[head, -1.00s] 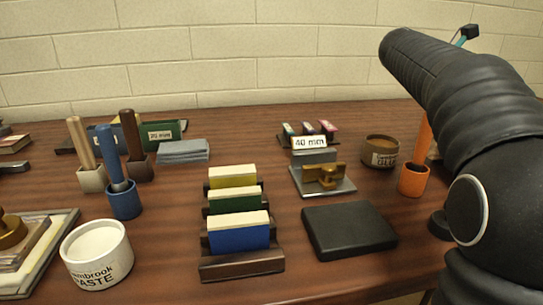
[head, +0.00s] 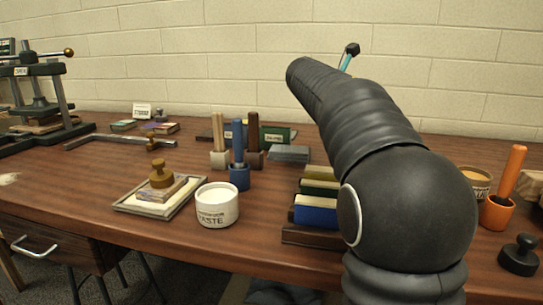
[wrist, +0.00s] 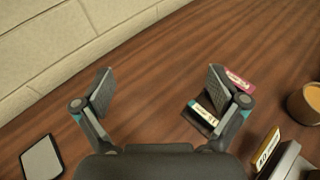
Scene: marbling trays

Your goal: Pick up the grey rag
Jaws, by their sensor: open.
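A flat grey folded stack (head: 289,153), which looks like the grey rag, lies on the table beyond the pots of brushes, just left of my arm in the head view. A flat light-grey piece with a dark edge (wrist: 41,158) at the lower left of the wrist view may be the same thing; I cannot be sure. My gripper (wrist: 160,90) is open and empty, its fingers wide apart above bare wood. The right finger is over a small dark rack (wrist: 205,115). In the head view my arm hides most of the gripper.
A paste tub (head: 217,205), a blue pot (head: 239,178) and a framed tray (head: 125,207) stand at the front. A press (head: 40,95) is at the left. A brown tub (wrist: 305,104) and a 40 mm label (wrist: 268,148) are at the right. The pale wall runs behind.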

